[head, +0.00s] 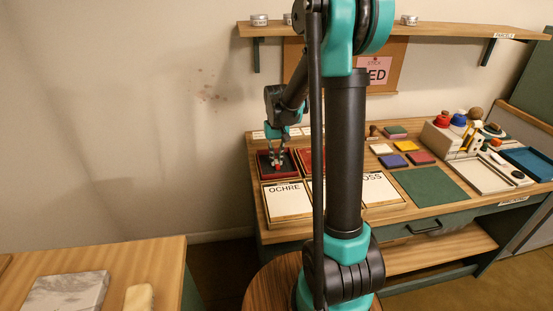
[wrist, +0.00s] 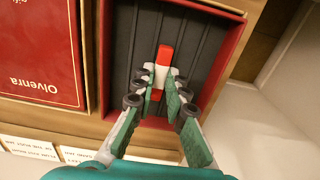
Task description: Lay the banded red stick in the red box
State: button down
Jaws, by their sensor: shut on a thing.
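The banded red stick (wrist: 165,53), red with a pale band, is between my gripper's fingertips (wrist: 160,75) in the wrist view. My gripper is shut on it. The stick is over or on the dark ribbed floor of the open red box (wrist: 201,40), roughly along the ribs; I cannot tell whether it touches the floor. In the head view my gripper (head: 278,158) reaches down into the red box (head: 263,169) at the table's left end, with a bit of the red stick (head: 278,167) showing below the fingers. The fingers hide part of the stick.
A red panel marked "Olvenra" (wrist: 40,85) lies beside the box. Trays, including one marked "OCHRE" (head: 286,200), stand in front. Colored blocks, a green mat (head: 433,187) and a crowded rack (head: 460,135) are to the right. The wall is close behind.

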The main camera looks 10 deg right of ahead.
aim_at(276, 162)
jog(key=shift+f, duration=0.15)
jog(key=c, duration=1.5)
grip_release()
jog(key=shift+c, duration=0.2)
notch_tip(276, 162, up, 12)
jog(key=shift+r, duration=0.2)
